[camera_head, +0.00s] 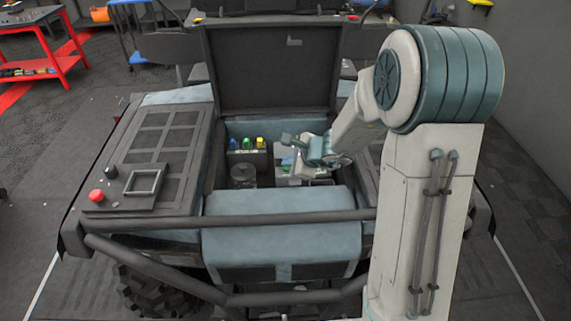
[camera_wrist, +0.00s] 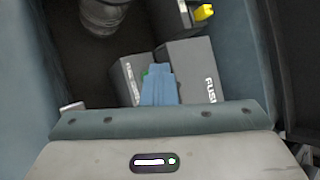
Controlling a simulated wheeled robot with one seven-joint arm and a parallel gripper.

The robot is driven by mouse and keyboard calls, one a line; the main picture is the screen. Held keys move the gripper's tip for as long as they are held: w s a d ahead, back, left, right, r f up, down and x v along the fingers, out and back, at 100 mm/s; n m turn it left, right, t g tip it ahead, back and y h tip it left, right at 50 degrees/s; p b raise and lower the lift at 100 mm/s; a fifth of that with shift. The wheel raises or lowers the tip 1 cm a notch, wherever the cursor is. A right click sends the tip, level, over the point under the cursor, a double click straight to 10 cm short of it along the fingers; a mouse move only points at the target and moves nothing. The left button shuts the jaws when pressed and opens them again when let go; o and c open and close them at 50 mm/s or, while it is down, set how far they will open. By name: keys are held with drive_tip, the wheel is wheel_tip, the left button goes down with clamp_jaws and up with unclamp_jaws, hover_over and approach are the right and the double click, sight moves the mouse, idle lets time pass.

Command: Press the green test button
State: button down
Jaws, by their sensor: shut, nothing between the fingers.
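A small bit of green (camera_wrist: 145,72) shows in the wrist view, at the left edge of my fingers. It looks like part of the green button, and the rest is hidden behind them. My gripper (camera_wrist: 158,69) is shut and empty, its blue fingers over two grey boxes. The left grey box (camera_wrist: 127,80) and the right grey box (camera_wrist: 198,70) carry white lettering, partly covered. I cannot tell whether the fingertips touch the green part. In the head view my arm reaches into the open bay of the vehicle (camera_head: 280,205) from the right.
A raised dark lid (camera_head: 270,70) stands behind the bay. A red knob (camera_head: 96,195) is on the left panel. A tube bar (camera_head: 170,221) crosses the front.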

drive_tip(key=shift+w+d+r+p, duration=0.2)
drive_tip(key=shift+d+r+p, duration=0.1)
drive_tip(key=shift+r+p, duration=0.3)
wheel_tip(320, 180, up, 4)
drive_tip(key=shift+a+f+p, duration=0.15)
drive_tip(key=shift+f+p, duration=0.05)
drive_tip(key=shift+p, duration=1.05)
drive_tip(key=shift+r, duration=0.1)
drive_tip(key=shift+s+a+r, duration=0.1)
drive_tip(key=shift+s+r, duration=0.05)
drive_tip(key=s+r+n+g, duration=0.2)
drive_tip(key=s+r+n, duration=0.7)
drive_tip(key=s, duration=0.4)
drive_tip(key=s+d+r+n+g+h, duration=0.1)
drive_tip(key=s+d+n+h, duration=0.5)
drive_tip(key=s, duration=0.8)
drive_tip(key=d+n, duration=0.3)
drive_tip(key=d, duration=0.1)
drive_tip(key=shift+s+d+r+n+g, duration=0.2)
drive_tip(key=shift+d+n+g, duration=0.1)
